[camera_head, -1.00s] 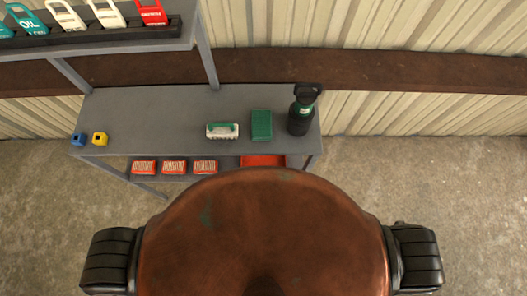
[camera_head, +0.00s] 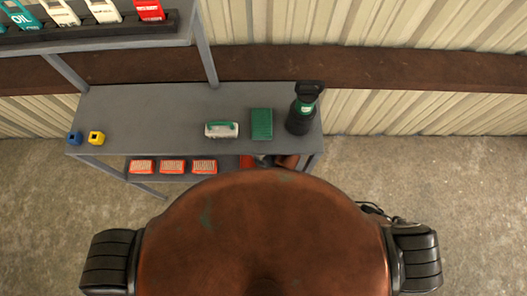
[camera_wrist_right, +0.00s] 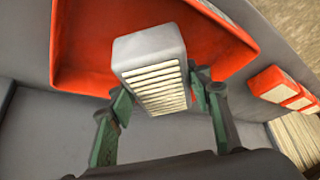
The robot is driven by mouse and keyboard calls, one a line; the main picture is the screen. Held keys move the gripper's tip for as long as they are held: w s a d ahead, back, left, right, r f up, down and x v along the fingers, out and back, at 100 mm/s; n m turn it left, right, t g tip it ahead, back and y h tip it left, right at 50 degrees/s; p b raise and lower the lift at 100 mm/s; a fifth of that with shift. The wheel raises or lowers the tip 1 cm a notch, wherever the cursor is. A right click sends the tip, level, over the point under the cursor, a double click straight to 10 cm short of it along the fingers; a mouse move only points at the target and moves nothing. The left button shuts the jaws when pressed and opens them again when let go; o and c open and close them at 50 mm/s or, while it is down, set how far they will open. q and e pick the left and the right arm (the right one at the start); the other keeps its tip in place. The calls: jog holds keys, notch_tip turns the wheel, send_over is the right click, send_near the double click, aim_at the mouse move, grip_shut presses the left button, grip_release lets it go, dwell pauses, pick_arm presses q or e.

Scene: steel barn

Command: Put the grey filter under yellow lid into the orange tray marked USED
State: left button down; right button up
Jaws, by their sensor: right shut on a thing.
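A pale grey filter with cream pleats (camera_wrist_right: 150,62) is between the green fingers of my right gripper (camera_wrist_right: 160,100) in the right wrist view. The gripper is shut on it. The filter overlaps the orange tray (camera_wrist_right: 82,50); I cannot tell whether it touches it. In the head view the tray (camera_head: 246,161) is on the lower shelf, mostly hidden by my right gripper (camera_head: 264,160) and my body. Its marking is not readable. My left gripper is not in view.
The grey shelf (camera_head: 160,115) also holds a white-and-green brush-like item (camera_head: 221,130), a green box (camera_head: 262,124) and a dark bottle (camera_head: 301,115). Three red-orange pieces (camera_head: 173,167) sit left of the tray.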

jog(key=shift+w+f+b, duration=0.2)
jog(key=shift+f+b, duration=0.1)
jog(key=shift+f, duration=1.1)
jog(key=o, duration=1.3)
jog(key=shift+f, duration=0.1)
jog(key=p+v, duration=0.2)
jog(key=v, duration=0.5)
jog(key=shift+s+d+r, duration=0.1)
jog(key=shift+r, duration=0.25)
